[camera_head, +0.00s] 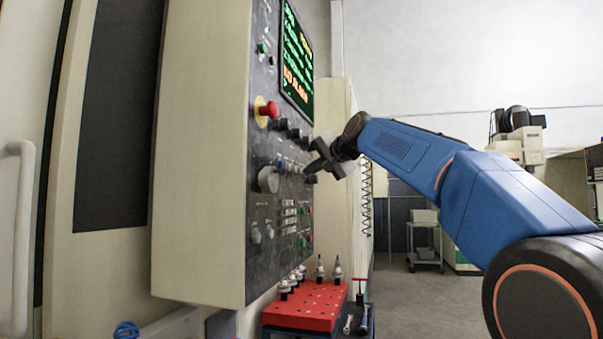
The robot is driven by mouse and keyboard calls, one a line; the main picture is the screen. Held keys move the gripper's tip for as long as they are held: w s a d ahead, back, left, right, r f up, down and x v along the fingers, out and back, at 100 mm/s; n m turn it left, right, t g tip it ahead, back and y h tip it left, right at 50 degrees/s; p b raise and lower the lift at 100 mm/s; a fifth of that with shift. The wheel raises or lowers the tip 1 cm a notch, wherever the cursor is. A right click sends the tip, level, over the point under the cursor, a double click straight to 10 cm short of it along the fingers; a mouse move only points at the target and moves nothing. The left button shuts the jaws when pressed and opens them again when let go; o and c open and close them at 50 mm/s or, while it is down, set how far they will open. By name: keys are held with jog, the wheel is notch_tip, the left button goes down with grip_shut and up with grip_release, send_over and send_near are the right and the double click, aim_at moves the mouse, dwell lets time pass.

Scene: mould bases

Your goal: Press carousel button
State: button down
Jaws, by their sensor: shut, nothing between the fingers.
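The dark control panel (262,205) of the machine faces right, with a lit screen (297,62), a red emergency knob on a yellow base (266,111), several dark knobs, a large grey dial (269,180) and rows of small buttons. I cannot tell which one is the carousel button. My blue arm reaches in from the right. My gripper (309,175) is shut and empty, its tips close to the panel's middle right, by the small buttons right of the grey dial. Whether the tips touch the panel cannot be told. The gripper hides part of that area.
A red tool rack (305,308) with several tool holders stands below the panel on a cart. A door with a white handle (18,235) is at the left. A grey trolley (424,243) stands at the back.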

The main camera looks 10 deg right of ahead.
jog(key=shift+s+d, duration=0.3)
jog(key=shift+d, duration=0.2)
jog(key=shift+s+d, duration=0.4)
jog(key=shift+d, duration=0.35)
jog(key=shift+s+d, duration=0.45)
jog(key=shift+d, duration=0.25)
jog(key=shift+s+d, duration=0.4)
jog(key=shift+d, duration=0.35)
dwell(2.4)
jog(key=s+d, duration=0.2)
jog(key=d, duration=0.1)
jog(key=shift+d, duration=0.1)
dwell(0.3)
jog(key=w+a, duration=0.4)
jog(key=a, duration=0.3)
jog(key=shift+w+a, duration=0.25)
jog(key=shift+a, duration=0.05)
dwell(1.2)
